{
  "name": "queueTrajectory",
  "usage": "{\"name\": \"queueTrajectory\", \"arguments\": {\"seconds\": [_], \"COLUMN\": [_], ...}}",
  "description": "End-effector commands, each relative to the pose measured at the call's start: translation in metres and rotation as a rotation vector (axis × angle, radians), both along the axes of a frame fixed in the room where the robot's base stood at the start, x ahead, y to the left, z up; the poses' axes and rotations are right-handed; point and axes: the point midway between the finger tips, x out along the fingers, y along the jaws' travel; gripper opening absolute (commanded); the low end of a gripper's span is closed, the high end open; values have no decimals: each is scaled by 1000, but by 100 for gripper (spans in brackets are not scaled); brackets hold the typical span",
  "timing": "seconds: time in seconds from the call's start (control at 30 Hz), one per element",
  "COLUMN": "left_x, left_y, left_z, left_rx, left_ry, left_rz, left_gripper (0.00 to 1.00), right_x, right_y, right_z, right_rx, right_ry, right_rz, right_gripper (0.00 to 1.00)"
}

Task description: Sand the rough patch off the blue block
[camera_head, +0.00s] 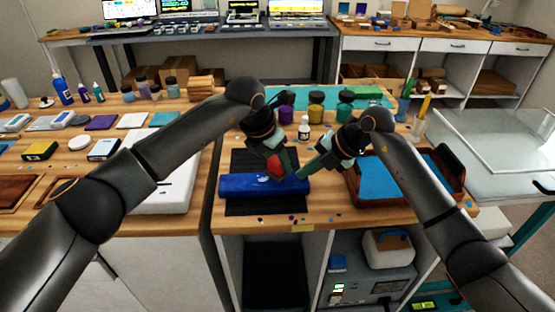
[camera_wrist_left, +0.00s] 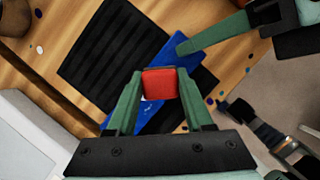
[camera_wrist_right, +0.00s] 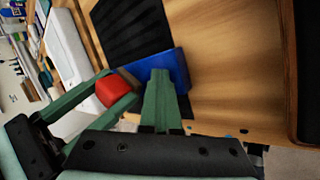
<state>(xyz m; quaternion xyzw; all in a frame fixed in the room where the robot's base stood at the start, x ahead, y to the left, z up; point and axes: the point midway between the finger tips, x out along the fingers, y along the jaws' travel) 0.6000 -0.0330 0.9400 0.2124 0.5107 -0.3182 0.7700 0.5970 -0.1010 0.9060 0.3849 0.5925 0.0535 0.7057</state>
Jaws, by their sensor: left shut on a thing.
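The blue block (camera_head: 235,187) lies across the front of the black ribbed mat (camera_head: 245,160). A pale mark shows on its top near the red block, probably the rough patch. My left gripper (camera_wrist_left: 160,78) is shut on a red block (camera_wrist_left: 160,84), held at or just over the blue block's top; contact is not clear. The red block also shows in the head view (camera_head: 274,165) and the right wrist view (camera_wrist_right: 111,91). My right gripper (camera_wrist_right: 160,75) is shut, its fingers together with nothing seen between them, with its tips at the blue block's right end.
A wooden tray with a blue surface (camera_head: 382,180) stands close on the right. Small bottles and jars (camera_head: 316,106) stand behind the mat on a green mat. Small coloured chips (camera_head: 291,217) lie along the table's front edge. A white flat device lies to the left.

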Motion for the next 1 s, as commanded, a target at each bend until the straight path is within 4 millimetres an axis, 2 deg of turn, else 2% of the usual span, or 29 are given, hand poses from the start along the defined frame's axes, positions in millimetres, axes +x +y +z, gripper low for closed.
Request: {"name": "queueTrajectory", "arguments": {"seconds": [1.0], "left_x": [0], "left_y": [0], "left_z": [-17], "left_rx": [0], "left_ry": [0], "left_rz": [0], "left_gripper": [0], "right_x": [-2], "right_y": [1], "right_z": [-4], "right_rx": [-3], "right_ry": [8], "right_rz": [3], "right_gripper": [0]}}
